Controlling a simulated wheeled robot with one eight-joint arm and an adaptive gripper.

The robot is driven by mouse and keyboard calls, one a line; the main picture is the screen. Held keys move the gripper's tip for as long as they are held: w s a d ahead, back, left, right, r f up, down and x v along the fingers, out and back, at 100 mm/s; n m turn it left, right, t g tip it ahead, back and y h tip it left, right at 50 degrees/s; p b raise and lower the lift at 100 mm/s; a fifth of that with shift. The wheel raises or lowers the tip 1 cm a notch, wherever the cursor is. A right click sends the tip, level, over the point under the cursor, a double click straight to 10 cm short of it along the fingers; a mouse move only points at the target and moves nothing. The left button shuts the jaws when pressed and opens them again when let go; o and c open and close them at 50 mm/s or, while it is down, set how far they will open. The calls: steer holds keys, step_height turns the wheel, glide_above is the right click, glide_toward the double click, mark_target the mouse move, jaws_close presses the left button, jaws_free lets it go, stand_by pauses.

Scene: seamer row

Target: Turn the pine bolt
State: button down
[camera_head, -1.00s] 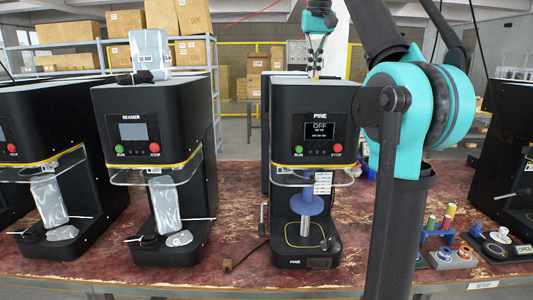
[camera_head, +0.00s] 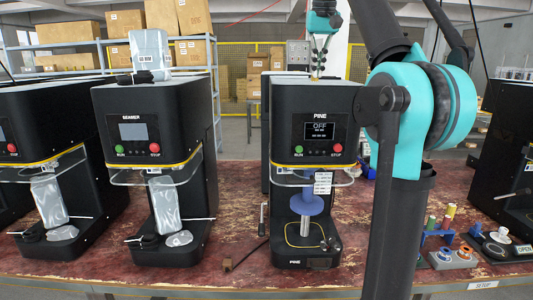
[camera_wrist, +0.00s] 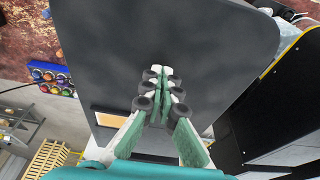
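The pine machine (camera_head: 311,100) is a black upright unit with a PINE label, a screen reading OFF, and green and red buttons. I cannot make out for certain which part is the bolt. A small upright dark-topped pin (camera_head: 262,218) stands beside its base at left, and a small dark knob (camera_head: 329,243) sits on the base front. My gripper (camera_head: 317,72) hangs just above and behind the machine's top, fingers down. In the wrist view my gripper (camera_wrist: 163,74) has its fingertips together with nothing seen between them, over a dark flat panel (camera_wrist: 200,40).
A seamer machine (camera_head: 150,125) stands to the left on the worn red table (camera_head: 235,180). To the right are coloured spools (camera_head: 440,222) and a SETUP label (camera_head: 483,285). Shelves with cartons (camera_head: 70,32) and a yellow fence (camera_head: 238,70) lie behind. My arm covers part of the table at right.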

steer(key=shift+w+d, duration=0.1)
steer(key=shift+d, duration=0.25)
stand_by(0.3)
steer(key=shift+d, duration=0.1)
steer(key=shift+s, duration=0.35)
